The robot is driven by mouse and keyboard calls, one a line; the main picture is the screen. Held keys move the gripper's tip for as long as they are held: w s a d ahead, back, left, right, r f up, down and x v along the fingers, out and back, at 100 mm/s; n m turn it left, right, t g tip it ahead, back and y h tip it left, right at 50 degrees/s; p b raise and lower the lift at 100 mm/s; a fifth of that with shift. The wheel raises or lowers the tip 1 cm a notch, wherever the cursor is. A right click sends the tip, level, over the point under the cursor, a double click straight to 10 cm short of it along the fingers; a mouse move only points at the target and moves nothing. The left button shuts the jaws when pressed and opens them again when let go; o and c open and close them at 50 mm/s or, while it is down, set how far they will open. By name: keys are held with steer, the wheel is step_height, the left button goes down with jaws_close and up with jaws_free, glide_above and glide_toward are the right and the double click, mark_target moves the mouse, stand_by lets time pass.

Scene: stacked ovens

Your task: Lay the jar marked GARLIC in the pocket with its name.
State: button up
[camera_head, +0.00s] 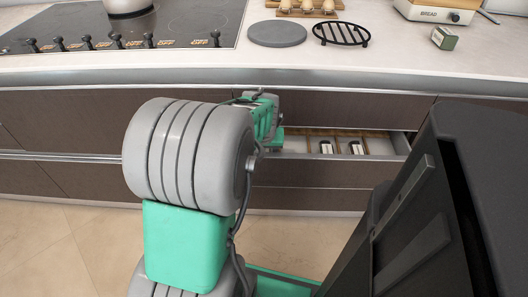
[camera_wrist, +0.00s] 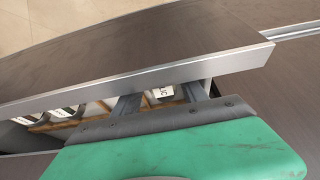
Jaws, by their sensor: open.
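The open drawer (camera_head: 403,145) holds a wooden divider (camera_head: 341,134) with pockets, and two dark jars with pale labels (camera_head: 326,147) (camera_head: 356,148) lie in it. In the wrist view, several labelled jars (camera_wrist: 58,112) lie in pockets at left. My gripper (camera_wrist: 160,94) is open, its two fingers reaching down into the drawer behind the drawer front. A white label (camera_wrist: 164,91) shows between the fingers; its visible letters seem to end in "IC", the rest is hidden. I cannot tell whether that jar touches the fingers. The head view hides my fingertips behind my arm.
The drawer front (camera_wrist: 150,75) stands close beside my fingers. A hob (camera_head: 180,25) lies at left.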

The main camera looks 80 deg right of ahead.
steer(key=w+p+v, duration=0.1)
steer(key=p+v, duration=0.1)
steer(key=v, duration=0.8)
steer(key=w+a+n+t+y, duration=0.2)
steer(key=w+a+n, duration=0.6)
steer(key=w+a, duration=1.3)
steer(key=w+a+f+n+y, duration=0.1)
steer(key=a+n, duration=0.6)
steer(key=a, duration=1.5)
steer(key=shift+w+g+y, duration=0.3)
steer(key=shift+w+y, duration=0.3)
steer(key=shift+y, duration=0.1)
